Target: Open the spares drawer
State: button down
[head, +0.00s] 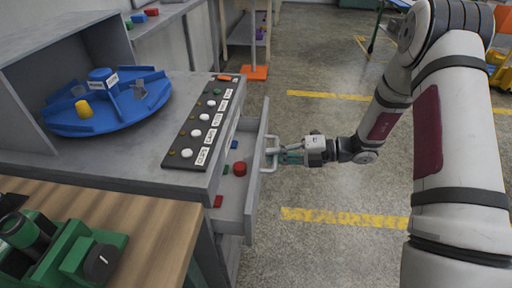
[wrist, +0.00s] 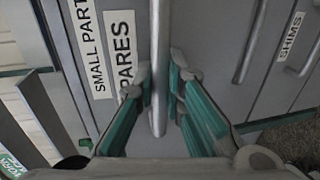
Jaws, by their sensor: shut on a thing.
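The spares drawer (head: 254,185) stands pulled out of the grey cabinet, and its inside shows from above in the head view. Its bar handle (head: 268,153) also runs upright through the middle of the wrist view (wrist: 158,65). A white label reading "PARES" (wrist: 123,52), its first letter hidden, is on the front left of the bar. My gripper (head: 281,157) is at the handle, with its green-padded fingers on both sides of the bar in the wrist view (wrist: 160,105). It is shut on the handle.
The drawer holds a red round piece (head: 239,169) and a few small red, green and blue pieces. A button panel (head: 204,120) and a blue turntable (head: 108,105) are on the cabinet top. A "SHIMS" drawer label (wrist: 290,37) is nearby. Open floor (head: 320,185) lies to the right.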

jog(key=f+p+v, duration=0.2)
jog(key=f+v, duration=0.2)
jog(key=v, duration=1.7)
jog(key=shift+d+f, duration=0.15)
jog(key=shift+d, duration=0.25)
jog(key=shift+s, duration=0.15)
jog(key=c, duration=1.6)
grip_release()
jog(key=shift+c, duration=0.2)
jog(key=v, duration=1.2)
